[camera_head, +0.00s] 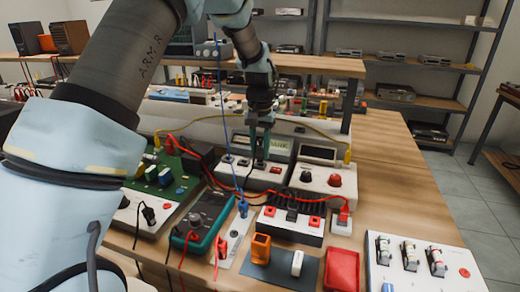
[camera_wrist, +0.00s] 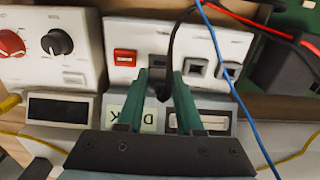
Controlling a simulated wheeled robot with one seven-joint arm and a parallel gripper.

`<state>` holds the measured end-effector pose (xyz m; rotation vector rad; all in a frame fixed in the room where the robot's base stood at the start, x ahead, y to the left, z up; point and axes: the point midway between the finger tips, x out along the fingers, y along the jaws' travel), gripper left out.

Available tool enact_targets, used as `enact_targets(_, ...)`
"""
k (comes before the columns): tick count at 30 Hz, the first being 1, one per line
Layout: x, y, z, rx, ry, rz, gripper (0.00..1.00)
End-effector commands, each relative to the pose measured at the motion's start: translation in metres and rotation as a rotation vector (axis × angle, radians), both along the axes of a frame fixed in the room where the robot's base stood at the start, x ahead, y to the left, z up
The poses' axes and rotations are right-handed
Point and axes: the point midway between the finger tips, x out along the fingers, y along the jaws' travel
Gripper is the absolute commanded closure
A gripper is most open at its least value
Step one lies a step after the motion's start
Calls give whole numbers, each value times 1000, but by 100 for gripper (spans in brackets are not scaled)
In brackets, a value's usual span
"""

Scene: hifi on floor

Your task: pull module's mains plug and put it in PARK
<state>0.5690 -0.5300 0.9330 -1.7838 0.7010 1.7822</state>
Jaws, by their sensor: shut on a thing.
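My gripper (camera_head: 260,148) reaches down over a white front panel (camera_head: 252,178) in the middle of the bench. Its green fingers (camera_wrist: 159,82) are shut on a black plug (camera_wrist: 160,90), whose black cable (camera_wrist: 174,42) runs up out of the wrist view. The plug is at the dark socket position beside the red switch (camera_wrist: 125,57); I cannot tell whether it is seated or just clear. Two more square sockets (camera_wrist: 196,67) (camera_wrist: 229,71) show on the panel. A pale green display (camera_wrist: 143,114) behind the panel carries lettering partly hidden by a finger.
A panel with a black knob (camera_wrist: 57,42) and red knob (camera_head: 335,180) stands beside it. A blue cable (camera_wrist: 228,65) and red leads (camera_wrist: 258,22) pass close by. A teal meter (camera_head: 202,218), orange block (camera_head: 261,248) and red tray (camera_head: 342,268) lie in front.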

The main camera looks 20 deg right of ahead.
Motion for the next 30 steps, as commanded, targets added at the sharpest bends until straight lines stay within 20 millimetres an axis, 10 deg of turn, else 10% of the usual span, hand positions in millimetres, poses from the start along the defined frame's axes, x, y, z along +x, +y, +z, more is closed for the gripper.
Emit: enact_targets(30, 0, 0, -9, 1, 1, 0, 100)
